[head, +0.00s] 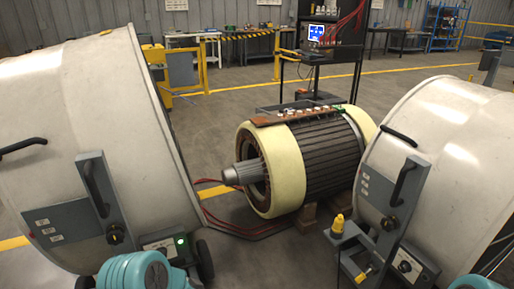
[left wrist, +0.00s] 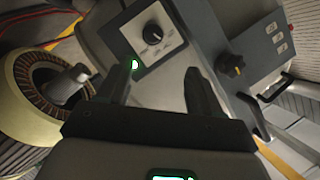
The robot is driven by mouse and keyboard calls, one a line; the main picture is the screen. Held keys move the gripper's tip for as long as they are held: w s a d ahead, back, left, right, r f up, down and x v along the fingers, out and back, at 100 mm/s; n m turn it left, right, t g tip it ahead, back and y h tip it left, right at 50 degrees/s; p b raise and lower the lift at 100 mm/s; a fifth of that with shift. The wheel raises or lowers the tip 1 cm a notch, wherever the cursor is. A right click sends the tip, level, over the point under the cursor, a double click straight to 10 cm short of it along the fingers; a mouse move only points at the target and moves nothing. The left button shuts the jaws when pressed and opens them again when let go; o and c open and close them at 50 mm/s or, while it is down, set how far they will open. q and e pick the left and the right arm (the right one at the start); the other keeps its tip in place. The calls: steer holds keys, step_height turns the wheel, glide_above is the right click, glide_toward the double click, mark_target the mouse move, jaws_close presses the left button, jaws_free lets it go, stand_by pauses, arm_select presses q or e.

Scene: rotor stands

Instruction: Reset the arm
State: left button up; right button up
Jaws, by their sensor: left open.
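My left gripper (left wrist: 158,84) shows in the left wrist view with its two dark fingers spread apart and nothing between them. Beyond the fingertips is a grey control box (left wrist: 118,27) with a black knob and a lit green lamp (left wrist: 134,64). I cannot tell how far the fingers are from the box. In the head view the control box (head: 163,249) sits low on the left white drum, its green lamp lit. Only teal parts of my arms show along the bottom edge; neither gripper is seen there. My right gripper is in neither view.
Two big white drums (head: 88,120) (head: 440,150) flank a cream-ended rotor (head: 318,155) on wooden blocks. The right drum has a grey panel with a yellow-topped part (head: 338,222). Red cables lie on the floor. Open floor lies behind, with yellow railings (head: 205,62) and benches.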

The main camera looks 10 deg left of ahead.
arm_select(q)
steer(key=s+d+f+g+h, duration=0.45)
steer(key=s+d+h, duration=0.4)
steer(key=s, duration=0.45)
steer(key=s+d+f+g+h, duration=0.45)
steer(key=s+d+h, duration=0.35)
steer(key=s, duration=0.5)
step_height(320, 180, up, 21)
steer(key=d+n+y+p, duration=0.1)
steer(key=p, duration=2.1)
steer(key=shift+s+n, duration=0.25)
steer(key=shift+n, duration=0.05)
